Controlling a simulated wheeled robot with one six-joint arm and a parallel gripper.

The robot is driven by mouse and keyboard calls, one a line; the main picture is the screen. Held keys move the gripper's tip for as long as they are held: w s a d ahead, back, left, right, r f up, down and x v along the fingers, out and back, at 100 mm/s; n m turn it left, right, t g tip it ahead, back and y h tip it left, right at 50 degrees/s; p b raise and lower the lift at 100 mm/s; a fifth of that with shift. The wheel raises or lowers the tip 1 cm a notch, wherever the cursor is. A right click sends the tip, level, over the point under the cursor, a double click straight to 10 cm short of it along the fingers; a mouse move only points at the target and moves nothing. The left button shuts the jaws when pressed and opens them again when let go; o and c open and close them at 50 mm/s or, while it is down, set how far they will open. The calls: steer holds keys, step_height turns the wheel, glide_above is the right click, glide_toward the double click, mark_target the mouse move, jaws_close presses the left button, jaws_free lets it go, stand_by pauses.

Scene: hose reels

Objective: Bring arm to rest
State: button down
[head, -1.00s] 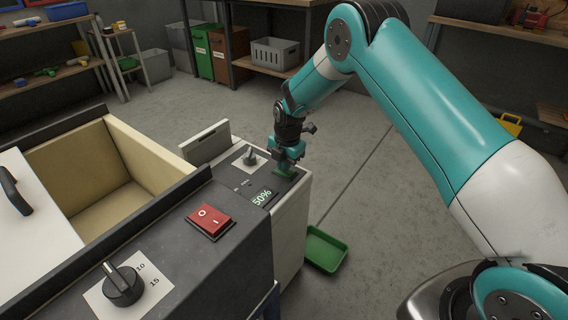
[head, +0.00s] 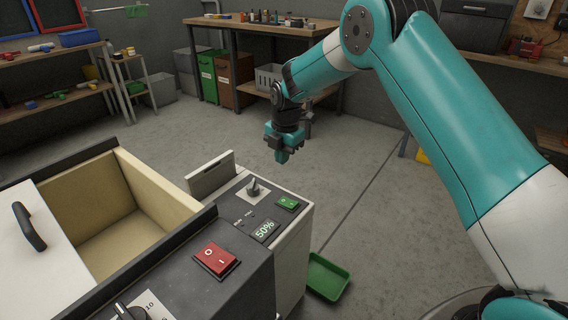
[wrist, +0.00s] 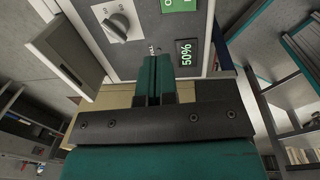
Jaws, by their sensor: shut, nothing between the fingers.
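My gripper (head: 283,157) hangs from my teal and white arm in the head view, above and behind the far right end of the machine's control panel. Its teal fingers (wrist: 153,76) are together and empty in the wrist view. The gripper is clear of the panel. The panel carries a green switch (head: 288,203), a small knob (head: 254,187), a display reading 50% (head: 264,230) and a red switch (head: 217,260). In the wrist view, the knob (wrist: 115,26), the display (wrist: 187,53) and part of the green switch (wrist: 178,5) show beyond the fingers.
The machine has an open cream-lined bin (head: 118,208) on the left. A green tray (head: 327,277) lies on the floor at its right. A workbench (head: 262,27) with a grey crate (head: 270,77) stands behind. The floor between is clear.

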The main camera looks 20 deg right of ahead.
stand_by(0.4)
steer(key=s+a+r+m+y, duration=0.1)
steer(key=s+a+r+m, duration=0.3)
steer(key=s+r, duration=0.55)
steer(key=s+a+r+m+y, duration=0.1)
steer(key=s+r+m, duration=0.3)
steer(key=s, duration=0.6)
steer(key=s+r+m+y, duration=0.1)
steer(key=s+m, duration=0.4)
steer(key=s, duration=0.5)
steer(key=s+a+r+m+y, duration=0.1)
steer(key=s+r+m, duration=0.3)
steer(key=s, duration=0.6)
step_height(320, 180, up, 15)
steer(key=m+p, duration=0.1)
steer(key=p, duration=1.5)
steer(key=shift+w+r+g, duration=0.2)
steer(key=shift+w+g, duration=0.05)
steer(key=shift+g, duration=0.15)
